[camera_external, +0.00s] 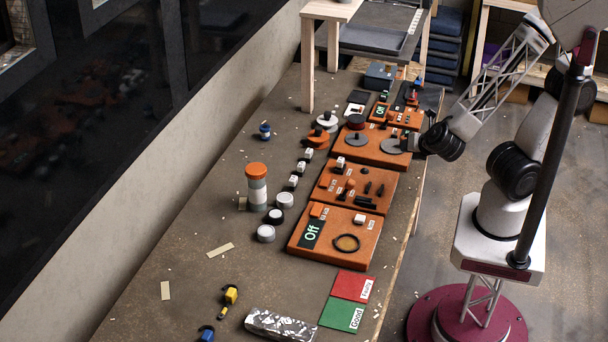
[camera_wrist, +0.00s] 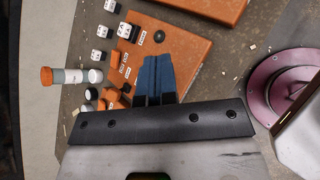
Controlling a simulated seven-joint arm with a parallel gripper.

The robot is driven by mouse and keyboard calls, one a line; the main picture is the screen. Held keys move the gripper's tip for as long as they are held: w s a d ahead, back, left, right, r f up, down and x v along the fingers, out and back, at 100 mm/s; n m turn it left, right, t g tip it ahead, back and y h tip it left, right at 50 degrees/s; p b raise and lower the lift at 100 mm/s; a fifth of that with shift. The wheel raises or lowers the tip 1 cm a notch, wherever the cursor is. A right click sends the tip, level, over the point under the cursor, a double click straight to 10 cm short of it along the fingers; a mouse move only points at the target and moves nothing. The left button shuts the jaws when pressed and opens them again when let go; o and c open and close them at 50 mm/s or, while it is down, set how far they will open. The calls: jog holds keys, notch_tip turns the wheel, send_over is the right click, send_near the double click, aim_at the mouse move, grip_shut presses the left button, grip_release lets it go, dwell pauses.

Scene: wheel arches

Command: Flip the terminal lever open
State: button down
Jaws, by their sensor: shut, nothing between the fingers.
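I cannot tell for sure which part is the terminal lever. Several orange boards run along the bench's right side. The nearest board (camera_external: 345,252) has a dark "Off" display (camera_external: 312,232) and a black ring; a far small board (camera_external: 404,119) has another lit display (camera_external: 380,110). My gripper (camera_external: 413,146) is small in the external view, beside the board with grey discs (camera_external: 390,158). In the wrist view, my gripper's blue fingers (camera_wrist: 154,68) are together and empty, over an orange board (camera_wrist: 200,22) with labels and small orange parts. The fingers hide part of that board.
An orange, white and grey cylinder stack (camera_external: 257,187) stands left of the boards, with white cubes (camera_external: 297,167) and round pieces nearby. Red (camera_external: 352,286) and green (camera_external: 340,314) mats and a silver foil block (camera_external: 281,325) lie at the near end. The bench's left side is mostly clear.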

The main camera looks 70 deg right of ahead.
jog(key=s+a+f+n+t+y, duration=0.1)
jog(key=a+f+n+t+y, duration=0.1)
jog(key=a+n, duration=0.4)
jog(key=s+a+f+n+t+y, duration=0.1)
jog(key=a+f+n+t+y, duration=0.1)
jog(key=a+f+n+y, duration=0.2)
jog(key=a+n, duration=0.3)
jog(key=shift+s+a, duration=0.35)
jog(key=shift+a, duration=0.05)
jog(key=shift+w+f, duration=0.1)
jog(key=shift+f, duration=0.05)
send_near(347, 189)
jog(key=shift+w+d+f, duration=0.1)
jog(key=shift+w+f, duration=0.05)
jog(key=shift+f, duration=0.8)
jog(key=shift+w+d+f, duration=0.15)
jog(key=shift+f, duration=0.8)
jog(key=shift+w+r, duration=0.4)
jog(key=shift+w, duration=0.45)
jog(key=shift+w+r, duration=0.35)
jog(key=shift+w, duration=0.5)
